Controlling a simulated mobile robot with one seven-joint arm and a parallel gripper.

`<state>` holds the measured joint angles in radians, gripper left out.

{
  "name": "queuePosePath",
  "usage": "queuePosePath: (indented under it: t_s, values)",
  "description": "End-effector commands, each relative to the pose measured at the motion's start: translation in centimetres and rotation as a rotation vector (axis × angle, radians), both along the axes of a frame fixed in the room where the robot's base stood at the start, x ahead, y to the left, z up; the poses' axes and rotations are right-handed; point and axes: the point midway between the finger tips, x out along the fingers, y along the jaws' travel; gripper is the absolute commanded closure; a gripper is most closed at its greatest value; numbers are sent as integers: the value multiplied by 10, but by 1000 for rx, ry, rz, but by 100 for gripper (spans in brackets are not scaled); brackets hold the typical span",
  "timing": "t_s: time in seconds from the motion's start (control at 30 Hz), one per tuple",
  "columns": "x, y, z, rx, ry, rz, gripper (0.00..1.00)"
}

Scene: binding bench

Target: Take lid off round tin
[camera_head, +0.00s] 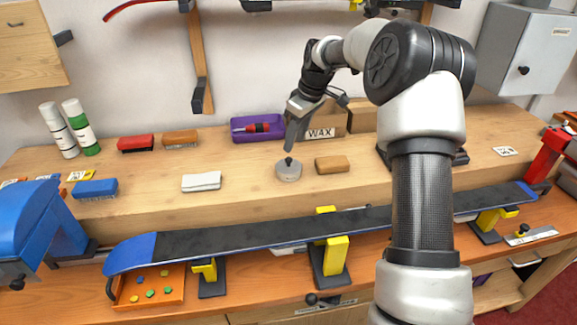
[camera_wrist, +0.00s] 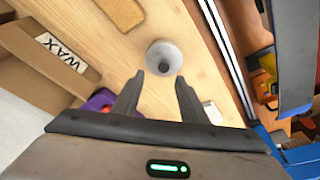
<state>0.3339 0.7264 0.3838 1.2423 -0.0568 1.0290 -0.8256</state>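The round tin (camera_head: 288,172) is small and grey and stands on the wooden shelf. Its lid has a dark knob (camera_head: 288,161) on top. My gripper (camera_head: 290,143) is just above the knob in the head view, pointing down. In the wrist view the tin (camera_wrist: 163,57) with its dark knob lies ahead of the two fingertips. My gripper (camera_wrist: 158,80) has its fingers apart there, with nothing between them. Whether the fingertips touch the knob cannot be told.
A tan block (camera_head: 332,164) lies close to the tin's right. A WAX box (camera_head: 320,125) and a purple tray (camera_head: 257,128) stand behind. A long ski or board (camera_head: 270,231) is clamped in front of the shelf.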

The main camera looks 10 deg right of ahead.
Motion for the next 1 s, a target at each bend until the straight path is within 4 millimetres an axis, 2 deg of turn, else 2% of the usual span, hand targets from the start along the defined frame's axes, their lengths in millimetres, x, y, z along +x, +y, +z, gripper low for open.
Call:
queuePosePath:
  t_s: [0.27,0.5,0.83,1.0]
  values:
    - [2,5,-21,0,2,-1,61]
    - [3,14,-55,1,2,-1,61]
    - [5,15,-63,0,0,-1,61]
    - [5,15,-62,0,0,-1,88]
